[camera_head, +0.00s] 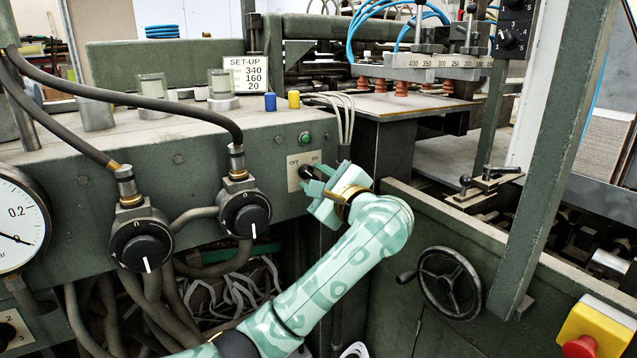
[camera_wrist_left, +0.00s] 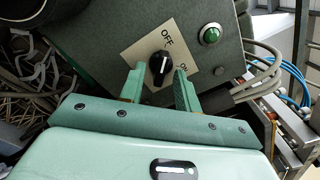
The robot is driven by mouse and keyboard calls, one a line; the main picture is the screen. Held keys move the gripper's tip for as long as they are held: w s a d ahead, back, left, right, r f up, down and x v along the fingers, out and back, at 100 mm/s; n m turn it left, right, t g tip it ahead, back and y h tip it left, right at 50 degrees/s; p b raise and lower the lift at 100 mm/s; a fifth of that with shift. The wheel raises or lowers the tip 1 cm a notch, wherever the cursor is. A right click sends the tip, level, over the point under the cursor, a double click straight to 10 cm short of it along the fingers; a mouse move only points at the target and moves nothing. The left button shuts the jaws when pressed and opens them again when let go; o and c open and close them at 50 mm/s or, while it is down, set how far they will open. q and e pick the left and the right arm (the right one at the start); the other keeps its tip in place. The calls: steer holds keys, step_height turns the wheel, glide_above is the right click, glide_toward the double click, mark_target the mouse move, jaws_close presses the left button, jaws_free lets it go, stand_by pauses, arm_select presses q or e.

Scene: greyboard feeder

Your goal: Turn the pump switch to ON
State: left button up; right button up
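The pump switch is a black rotary knob (camera_wrist_left: 162,63) with a white line, on a pale plate (camera_wrist_left: 143,50) lettered OFF and ON. In the left wrist view its white line points toward OFF. The plate (camera_head: 293,182) also shows in the head view, on the green cabinet front, partly covered by my gripper. My left gripper (camera_head: 312,185) is at the plate. In the left wrist view the left gripper (camera_wrist_left: 160,74) is open, one finger on each side of the knob. Small gaps seem to show between fingers and knob; contact is unclear. My right gripper is not in view.
A green button (camera_head: 305,138) sits just above the plate. Grey cables (camera_head: 345,130) come down right of it. Two valve knobs (camera_head: 246,215) (camera_head: 141,247) and a gauge (camera_head: 15,230) are to the left. A handwheel (camera_head: 450,285) and a red button (camera_head: 592,328) are lower right.

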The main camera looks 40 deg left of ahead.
arm_select(q)
jaws_close()
